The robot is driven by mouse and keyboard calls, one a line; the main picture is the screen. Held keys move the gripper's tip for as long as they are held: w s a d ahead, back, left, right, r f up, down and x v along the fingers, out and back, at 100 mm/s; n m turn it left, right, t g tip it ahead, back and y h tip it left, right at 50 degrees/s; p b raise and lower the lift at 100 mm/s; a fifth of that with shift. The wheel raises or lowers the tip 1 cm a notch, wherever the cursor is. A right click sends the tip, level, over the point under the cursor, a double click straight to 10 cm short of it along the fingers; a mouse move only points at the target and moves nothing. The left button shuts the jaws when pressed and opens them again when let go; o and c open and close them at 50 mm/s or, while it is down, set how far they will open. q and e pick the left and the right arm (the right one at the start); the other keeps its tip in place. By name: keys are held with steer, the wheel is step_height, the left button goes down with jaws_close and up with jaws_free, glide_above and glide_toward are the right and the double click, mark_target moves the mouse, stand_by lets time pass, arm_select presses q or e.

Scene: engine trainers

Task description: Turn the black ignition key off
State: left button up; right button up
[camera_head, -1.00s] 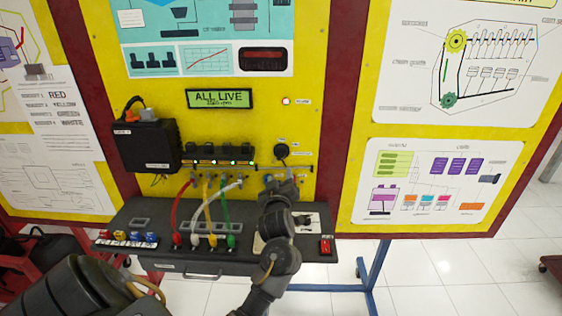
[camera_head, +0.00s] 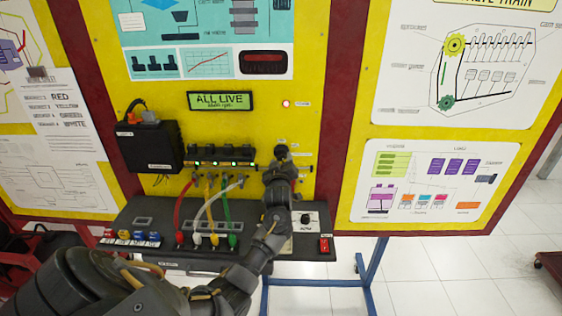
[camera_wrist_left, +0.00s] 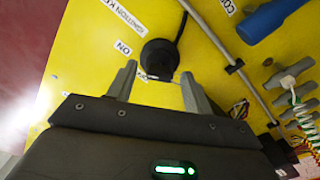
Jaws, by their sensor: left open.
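The black ignition key (camera_head: 281,149) is a round black knob on the yellow panel, right of the coil row. In the left wrist view the key (camera_wrist_left: 160,57) shows beyond my fingertips, with a label reading ON beside it and an IGNITION KEY label near it. My left gripper (camera_wrist_left: 158,80) is open, its two fingers pointing at the key, one toward each side of it. I cannot tell whether they touch it. In the head view my left gripper (camera_head: 280,165) is just below the key and hides part of it. My right gripper is not in view.
A display (camera_head: 220,101) reads ALL LIVE. Red, yellow, green and white cables (camera_head: 208,205) hang left of my arm to the black shelf (camera_head: 150,212). A red switch (camera_head: 324,245) sits at the shelf's right. A blue connector (camera_wrist_left: 270,20) and grey pipe are near the gripper.

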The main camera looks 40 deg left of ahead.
arm_select(q)
steer(key=c, duration=1)
steer(key=shift+f, duration=0.1)
steer(key=shift+n+b, duration=5.1)
steer(key=shift+n, duration=0.9)
